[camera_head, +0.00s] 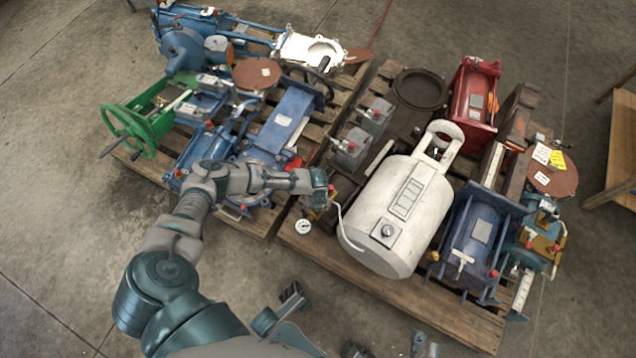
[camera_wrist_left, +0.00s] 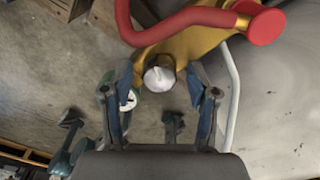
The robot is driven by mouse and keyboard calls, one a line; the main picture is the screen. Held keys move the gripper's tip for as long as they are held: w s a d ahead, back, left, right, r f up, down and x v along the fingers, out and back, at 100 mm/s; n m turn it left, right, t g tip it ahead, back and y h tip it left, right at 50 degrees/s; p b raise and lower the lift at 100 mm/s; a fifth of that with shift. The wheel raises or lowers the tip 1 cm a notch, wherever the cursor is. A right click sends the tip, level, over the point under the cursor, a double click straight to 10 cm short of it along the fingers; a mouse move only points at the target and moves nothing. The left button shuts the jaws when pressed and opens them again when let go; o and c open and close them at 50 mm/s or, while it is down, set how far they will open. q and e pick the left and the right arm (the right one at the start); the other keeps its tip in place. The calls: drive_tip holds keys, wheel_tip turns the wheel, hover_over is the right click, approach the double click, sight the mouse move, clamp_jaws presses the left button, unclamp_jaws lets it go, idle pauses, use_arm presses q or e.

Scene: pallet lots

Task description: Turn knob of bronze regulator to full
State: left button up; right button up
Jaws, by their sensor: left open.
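The bronze regulator (camera_wrist_left: 188,44) is a yellow-bronze body with a red handle (camera_wrist_left: 190,20) across it, at the top of the left wrist view. Its silver, rounded knob (camera_wrist_left: 159,79) faces the camera. My left gripper (camera_wrist_left: 162,92) is open, with one finger on each side of the knob; I cannot tell whether either finger touches it. In the head view the regulator (camera_head: 318,205) is small and partly hidden by my left gripper (camera_head: 328,190), beside the white tank (camera_head: 405,200).
A round white gauge (camera_head: 303,226) is beside the regulator. A white tube (camera_wrist_left: 233,100) runs close to the right finger. Two wooden pallets hold valves, cylinders and a green handwheel (camera_head: 130,130). Bare concrete floor lies in front and to the left.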

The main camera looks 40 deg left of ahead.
use_arm(q)
clamp_jaws()
